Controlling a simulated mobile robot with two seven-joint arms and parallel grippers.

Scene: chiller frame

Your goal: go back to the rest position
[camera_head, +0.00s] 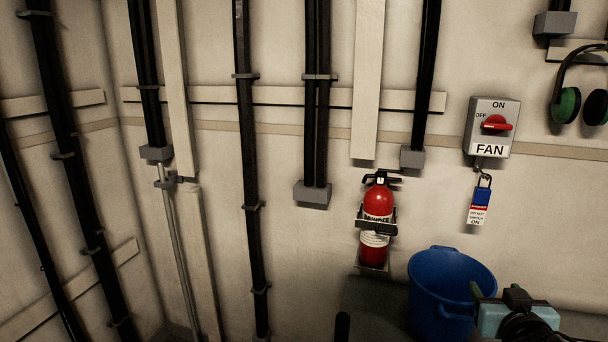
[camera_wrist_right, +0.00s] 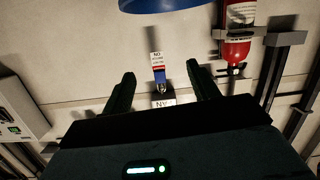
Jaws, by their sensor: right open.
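My right gripper (camera_head: 495,292) shows at the bottom right of the head view, in front of the wall near the blue bucket. In the right wrist view its two dark fingers (camera_wrist_right: 160,70) are spread apart with nothing held between them. Through the gap, the wall, a hanging tag (camera_wrist_right: 157,62) with a blue padlock and part of the FAN switch label (camera_wrist_right: 163,103) show upside down, beyond the fingers. My left gripper is not in view.
The FAN switch box (camera_head: 491,128) has a red handle, with a blue padlock (camera_head: 482,196) and tag hanging below. A red fire extinguisher (camera_head: 377,205) is on the wall. A blue bucket (camera_head: 425,285) stands below. Ear defenders (camera_head: 567,105) hang at right. Dark pipes (camera_head: 245,150) line the wall.

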